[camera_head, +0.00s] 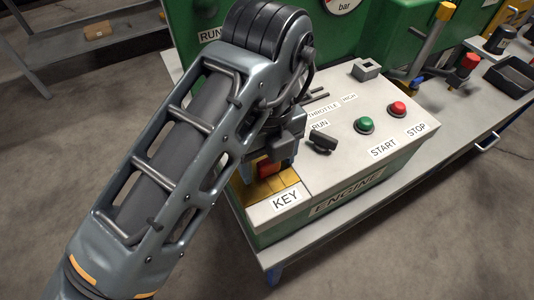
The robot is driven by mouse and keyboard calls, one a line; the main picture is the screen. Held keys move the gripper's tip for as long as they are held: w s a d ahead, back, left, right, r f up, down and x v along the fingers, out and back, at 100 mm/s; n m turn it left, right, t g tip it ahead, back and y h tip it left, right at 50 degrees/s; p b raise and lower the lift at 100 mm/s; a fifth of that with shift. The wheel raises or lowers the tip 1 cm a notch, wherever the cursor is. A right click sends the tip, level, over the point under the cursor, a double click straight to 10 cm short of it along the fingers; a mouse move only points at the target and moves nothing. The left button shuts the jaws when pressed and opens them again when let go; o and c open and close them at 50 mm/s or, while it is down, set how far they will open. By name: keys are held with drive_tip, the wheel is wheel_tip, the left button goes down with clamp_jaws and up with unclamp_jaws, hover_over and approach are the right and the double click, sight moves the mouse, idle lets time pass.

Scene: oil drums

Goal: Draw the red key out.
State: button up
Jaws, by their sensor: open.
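The red key (266,170) shows as a small red patch above the yellow plate (285,184) behind the KEY label (286,198) on the engine control box (340,208). My gripper (272,160) is at the key, pointing down over it from my arm. The gripper is open. My arm and gripper hide most of the key, and I cannot tell whether the fingers touch it.
A black RUN switch (322,142) stands close right of the gripper. A green START button (364,125) and red STOP button (397,109) are farther right. A grey square part (366,70) sits at the box's back. A black tray (512,76) lies on the bench.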

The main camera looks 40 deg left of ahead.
sight(267, 158)
drive_tip(key=shift+c, duration=0.3)
drive_tip(key=c, duration=1)
drive_tip(key=shift+r, duration=0.2)
drive_tip(key=shift+r+p, duration=0.25)
drive_tip(key=shift+p, duration=0.05)
drive_tip(key=shift+r+p, duration=0.4)
drive_tip(key=shift+r, duration=0.2)
drive_tip(key=shift+r+p, duration=1.5)
drive_tip(key=shift+r, duration=0.7)
